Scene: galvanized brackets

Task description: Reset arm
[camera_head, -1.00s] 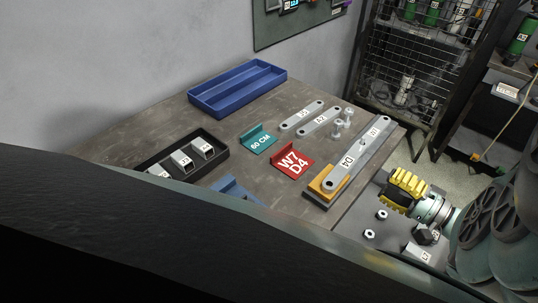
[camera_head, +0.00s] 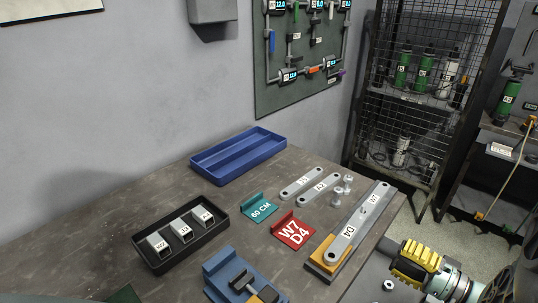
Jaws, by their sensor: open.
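My gripper (camera_head: 418,262), with yellow ribbed fingers, is at the lower right, off the right edge of the workbench (camera_head: 105,235). It looks empty, and its wrist and arm run out of the picture at the lower right corner. A red W7 D4 sign (camera_head: 293,230) and a teal 60 CM sign (camera_head: 261,208) stand left of that bracket.
Two shorter bars (camera_head: 302,183) and several bolts (camera_head: 341,190) lie behind the signs. A blue tray (camera_head: 238,157) is at the back, a black tray (camera_head: 152,263) with marked brackets at the left, a blue fixture (camera_head: 222,270) at the front. A wire rack (camera_head: 425,90) stands behind.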

